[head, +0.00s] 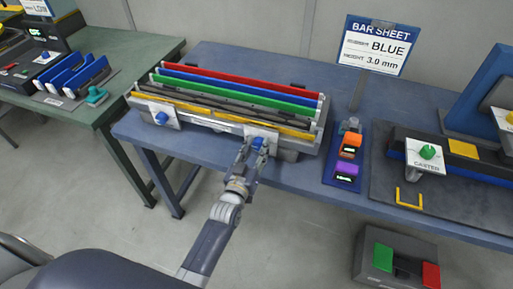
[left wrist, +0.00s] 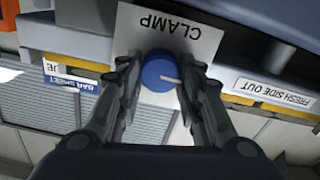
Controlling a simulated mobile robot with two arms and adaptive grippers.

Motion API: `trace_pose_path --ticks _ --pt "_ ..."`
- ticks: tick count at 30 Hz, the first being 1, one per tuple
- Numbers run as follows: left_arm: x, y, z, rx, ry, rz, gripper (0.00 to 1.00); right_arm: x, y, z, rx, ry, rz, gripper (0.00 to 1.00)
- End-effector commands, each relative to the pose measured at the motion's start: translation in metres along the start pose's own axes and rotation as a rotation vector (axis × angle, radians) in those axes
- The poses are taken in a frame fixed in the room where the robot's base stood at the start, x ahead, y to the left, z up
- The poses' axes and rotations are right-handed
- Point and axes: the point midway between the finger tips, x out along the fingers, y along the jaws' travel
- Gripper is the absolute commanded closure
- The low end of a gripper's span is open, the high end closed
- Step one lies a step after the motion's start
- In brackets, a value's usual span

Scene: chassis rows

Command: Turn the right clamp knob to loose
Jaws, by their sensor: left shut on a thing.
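The right clamp knob (head: 257,142) is a blue round knob on a pale plate at the front right of the bar rack (head: 225,133). My left gripper (head: 251,147) is at this knob, its fingers on both sides. The left clamp knob (head: 161,118), also blue, is at the rack's front left. My right gripper is not in view.
Red, blue, green and black bars lie in the rack. A BAR SHEET sign (head: 375,46) reads BLUE, 3.0 mm. Orange (head: 350,145) and purple (head: 346,173) blocks stand right of the rack. A green table (head: 100,108) is at left. A pedal box (head: 398,262) is on the floor.

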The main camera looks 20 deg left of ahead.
Motion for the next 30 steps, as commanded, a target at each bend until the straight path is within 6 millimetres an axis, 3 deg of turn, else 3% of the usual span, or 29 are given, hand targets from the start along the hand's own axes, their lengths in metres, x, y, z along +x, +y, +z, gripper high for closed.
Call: trace_pose_path --ticks 2,3,5,19,30 --pt "-0.001 0.000 0.002 0.001 -0.005 0.000 0.90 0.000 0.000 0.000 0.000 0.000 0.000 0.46" --pt "-0.001 0.000 0.002 0.001 -0.005 0.000 0.59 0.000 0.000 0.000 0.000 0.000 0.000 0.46" --pt "-0.001 0.000 0.002 0.001 -0.005 0.000 0.46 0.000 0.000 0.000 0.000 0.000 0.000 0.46" --pt "-0.009 0.000 0.002 0.002 -0.004 0.000 0.46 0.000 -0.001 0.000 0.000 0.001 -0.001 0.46" --pt "-0.076 0.000 0.002 0.002 -0.006 0.000 0.46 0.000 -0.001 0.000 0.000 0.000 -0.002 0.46"
